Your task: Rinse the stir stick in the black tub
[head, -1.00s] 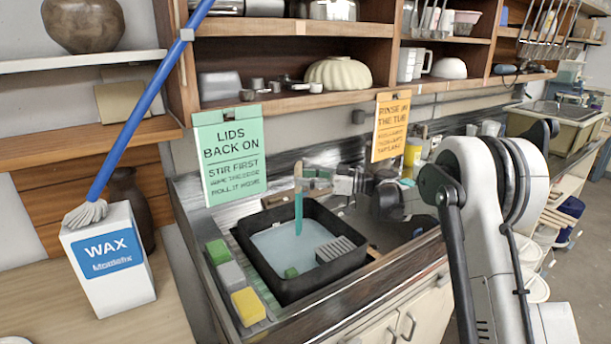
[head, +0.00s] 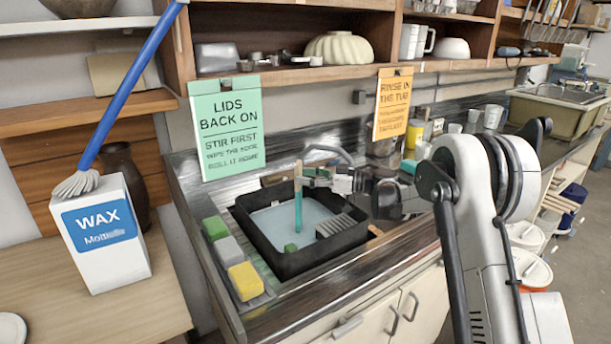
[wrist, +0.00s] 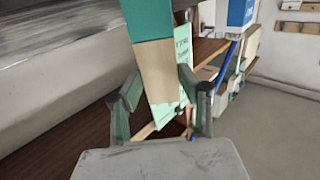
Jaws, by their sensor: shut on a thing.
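The stir stick (head: 298,205) has a tan upper part and a teal lower part. It stands upright over the black tub (head: 283,268), with its lower end at or in the pale blue water (head: 275,222); how deep is hard to tell. My gripper (head: 313,178) is shut on the tan upper part, above the tub's right back area. In the wrist view the stick (wrist: 152,30) shows teal and tan between the two fingers of my gripper (wrist: 162,98).
A grey ribbed piece (head: 335,225) and a green block (head: 290,247) are in the tub. Green, grey and yellow sponges (head: 246,281) line its left side. A faucet (head: 328,150) and hanging signs (head: 226,125) stand behind. A wax box (head: 105,240) with a blue-handled brush is left.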

